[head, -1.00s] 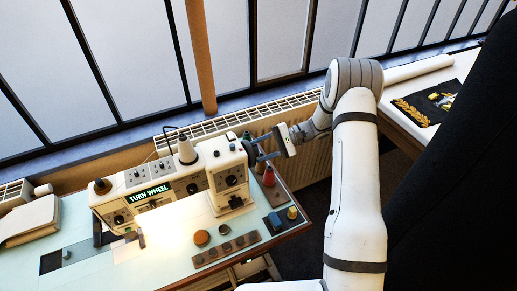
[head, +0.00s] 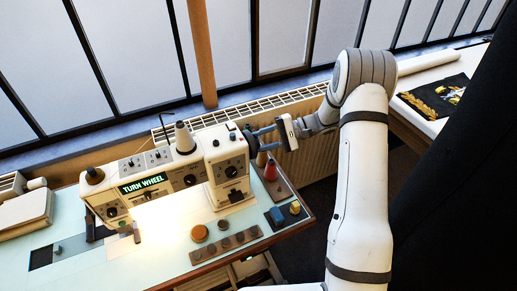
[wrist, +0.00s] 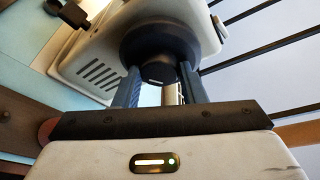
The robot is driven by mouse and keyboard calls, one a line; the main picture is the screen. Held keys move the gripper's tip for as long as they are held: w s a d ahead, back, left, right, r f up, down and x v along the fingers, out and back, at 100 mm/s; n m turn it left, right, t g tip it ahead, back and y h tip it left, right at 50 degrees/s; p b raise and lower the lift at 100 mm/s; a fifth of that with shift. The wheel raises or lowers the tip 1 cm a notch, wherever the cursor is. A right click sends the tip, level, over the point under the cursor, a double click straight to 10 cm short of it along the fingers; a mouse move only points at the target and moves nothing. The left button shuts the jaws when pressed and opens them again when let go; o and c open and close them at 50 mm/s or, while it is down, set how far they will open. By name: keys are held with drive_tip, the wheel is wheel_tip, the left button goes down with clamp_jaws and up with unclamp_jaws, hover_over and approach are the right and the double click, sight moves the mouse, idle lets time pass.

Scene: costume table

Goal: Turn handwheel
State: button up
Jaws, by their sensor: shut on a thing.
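The sewing machine (head: 160,180) stands on the pale table, with a lit "TURN WHEEL" sign (head: 142,184) on its front. Its handwheel (wrist: 160,45) is a dark round knob on the machine's end, large in the wrist view. My gripper (head: 264,132) reaches the machine's right end from the right. In the wrist view my gripper (wrist: 160,88) has its two blue-grey fingers on either side of the wheel's dark hub, shut on it. The wheel is partly hidden by my gripper in the head view.
Red and other thread cones (head: 270,170) stand just below my gripper. A brown strip with several round pieces (head: 225,246) and a blue block (head: 276,217) lie near the table's front edge. A radiator (head: 300,155) and window are behind.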

drive_tip(key=n+b, duration=0.1)
drive_tip(key=b, duration=0.2)
drive_tip(key=f+n+y+b, duration=0.1)
drive_tip(key=n+b, duration=0.1)
drive_tip(key=b, duration=0.2)
drive_tip(key=f+n+t+b, duration=0.1)
drive_tip(key=b, duration=0.3)
drive_tip(key=shift+s+d+n+y, duration=0.15)
drive_tip(key=shift+s+n+y, duration=0.15)
drive_tip(key=shift+y, duration=0.1)
drive_tip(key=n+g+y+b, duration=0.1)
drive_tip(key=n+b, duration=0.5)
drive_tip(key=b, duration=0.5)
drive_tip(key=n+g+y+b, duration=0.1)
drive_tip(key=n+b, duration=0.4)
drive_tip(key=b, duration=0.6)
drive_tip(key=r+n+g+y+b, duration=0.1)
drive_tip(key=n+b, duration=0.5)
drive_tip(key=b, duration=0.6)
drive_tip(key=shift+w+n+g+y, duration=0.3)
drive_tip(key=shift+g+y, duration=0.1)
drive_tip(key=shift+r, duration=0.2)
drive_tip(key=o, duration=0.7)
drive_tip(key=shift+f, duration=0.1)
